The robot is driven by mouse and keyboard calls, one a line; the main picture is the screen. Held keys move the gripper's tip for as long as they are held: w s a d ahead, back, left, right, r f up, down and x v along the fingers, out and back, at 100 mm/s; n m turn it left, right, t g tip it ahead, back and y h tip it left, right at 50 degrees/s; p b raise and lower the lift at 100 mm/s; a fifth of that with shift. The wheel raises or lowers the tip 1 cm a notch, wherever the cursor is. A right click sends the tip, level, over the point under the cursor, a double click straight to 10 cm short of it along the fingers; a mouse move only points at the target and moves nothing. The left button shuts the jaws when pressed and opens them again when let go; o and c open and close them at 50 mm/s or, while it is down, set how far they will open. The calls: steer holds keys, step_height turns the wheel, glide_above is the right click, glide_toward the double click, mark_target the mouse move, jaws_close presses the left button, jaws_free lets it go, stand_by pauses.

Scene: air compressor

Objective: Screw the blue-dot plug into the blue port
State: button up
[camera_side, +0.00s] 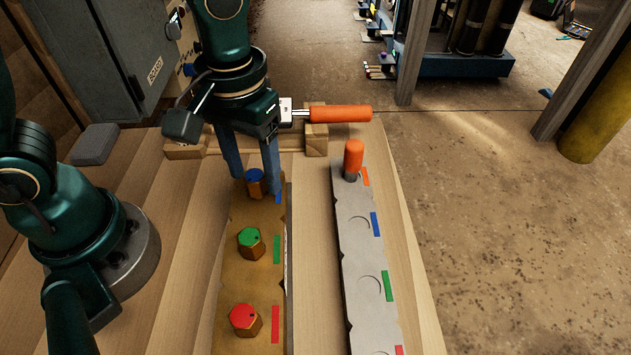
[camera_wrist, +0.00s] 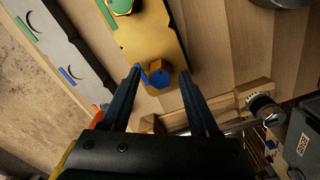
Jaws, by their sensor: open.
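The blue-dot plug (camera_side: 255,183) is a brass hex plug with a blue top, seated at the far end of the brass block (camera_side: 232,285). In the wrist view the blue-dot plug (camera_wrist: 157,77) lies between my fingertips, with a gap on each side. My gripper (camera_side: 254,182) is open, pointing down, its fingers partly hiding the plug in the side view. The blue port (camera_side: 359,222) is a round recess beside a blue mark (camera_side: 376,224) on the grey block (camera_side: 352,265). It looks empty. The blue port also shows in the wrist view (camera_wrist: 67,75).
A green-dot plug (camera_side: 251,242) and a red-dot plug (camera_side: 245,320) stand nearer in the brass block. An orange plug (camera_side: 353,157) stands upright at the grey block's far end.

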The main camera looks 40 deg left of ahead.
steer(key=shift+c, duration=0.4)
jaws_close()
steer(key=shift+f, duration=0.15)
